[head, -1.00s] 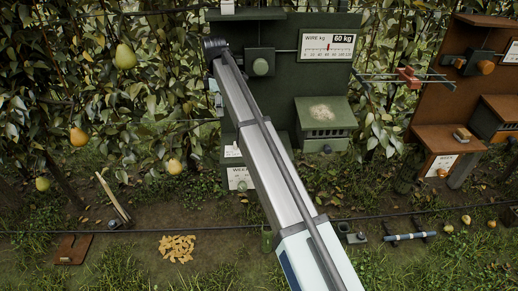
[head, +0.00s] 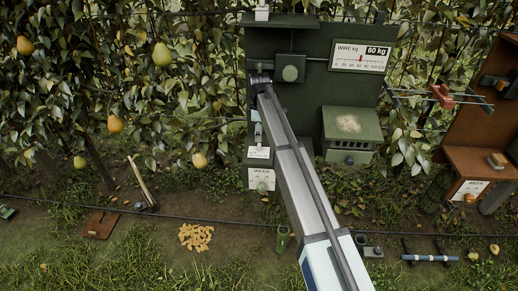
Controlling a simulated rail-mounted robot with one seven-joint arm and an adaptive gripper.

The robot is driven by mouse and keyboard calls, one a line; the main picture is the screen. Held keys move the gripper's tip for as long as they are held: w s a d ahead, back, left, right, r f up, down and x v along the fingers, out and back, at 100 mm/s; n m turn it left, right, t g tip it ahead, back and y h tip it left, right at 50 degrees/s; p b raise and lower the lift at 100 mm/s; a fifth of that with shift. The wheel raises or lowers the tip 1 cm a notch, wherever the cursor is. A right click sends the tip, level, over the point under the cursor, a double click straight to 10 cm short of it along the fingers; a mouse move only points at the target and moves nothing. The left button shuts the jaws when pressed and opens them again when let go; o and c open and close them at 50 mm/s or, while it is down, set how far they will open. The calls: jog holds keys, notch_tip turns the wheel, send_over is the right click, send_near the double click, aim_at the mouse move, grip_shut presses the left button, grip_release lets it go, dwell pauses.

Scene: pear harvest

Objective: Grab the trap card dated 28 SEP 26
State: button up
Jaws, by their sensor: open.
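No card with a readable date of 28 SEP 26 shows. A small white card (head: 259,152) sits low on the left of the green station, with print too small to read. A larger white label (head: 262,179) is just below it, also unclear. My gripper (head: 258,136) is small and partly lost against the green station's left edge, just above the small card. It hangs below my arm's bend, and its jaws are open. I cannot tell whether it touches anything. My arm hides part of the station's lower front.
The green station (head: 312,100) carries a wire gauge (head: 361,56) and a vented box (head: 351,135). A brown station (head: 475,160) stands at the right. Pears (head: 162,54) hang at the left. A wire crosses low in front. Yellow pieces (head: 196,237) lie on the ground.

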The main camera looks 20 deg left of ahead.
aim_at(259, 150)
jog(key=shift+a+f+p, duration=0.2)
jog(key=shift+f+p, duration=1.2)
jog(key=shift+f, duration=1.7)
jog(key=c, duration=0.9)
